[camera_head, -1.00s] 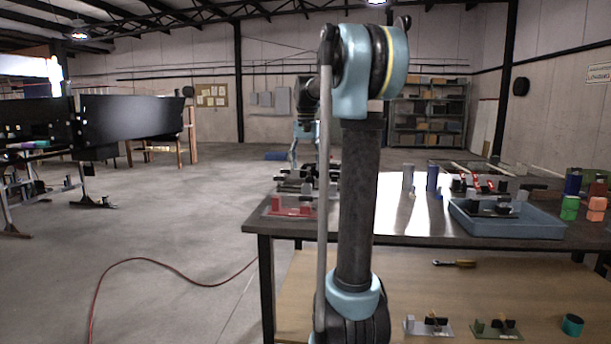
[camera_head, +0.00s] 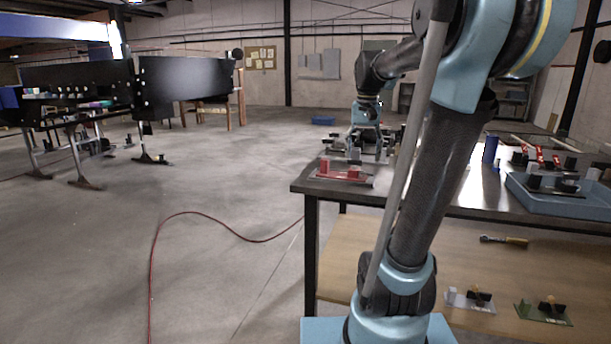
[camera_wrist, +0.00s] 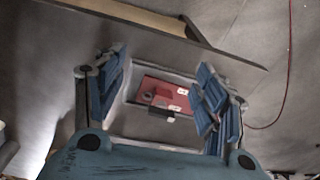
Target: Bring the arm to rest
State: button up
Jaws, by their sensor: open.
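My arm (camera_head: 428,190) rises at the right of the head view and bends toward the near left corner of the table. My gripper (camera_wrist: 160,92) is open, its two blue-padded fingers spread wide in the wrist view. A small part with a red base (camera_head: 342,174) sits on that table corner, close in front of my gripper in the head view. In the wrist view the red base (camera_wrist: 172,97) appears between the fingers, below them; the fingers look apart from it. In the head view my fingertips are small and overlap dark parts behind.
The dark table (camera_head: 465,200) has a blue tray (camera_head: 575,203) at its right and a blue cylinder (camera_head: 490,149). Its lower shelf (camera_head: 460,250) holds a screwdriver-like tool (camera_head: 503,240) and small parts. A red cable (camera_head: 190,213) lies on open floor. A black conveyor (camera_head: 185,80) stands left.

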jog(key=s+f+n+t, duration=0.1)
jog(key=s+f+n, duration=0.2)
jog(key=s+f, duration=1.9)
jog(key=shift+f, duration=0.4)
jog(key=shift+s, duration=0.1)
jog(key=shift+w+f, duration=0.2)
jog(key=shift+w, duration=0.25)
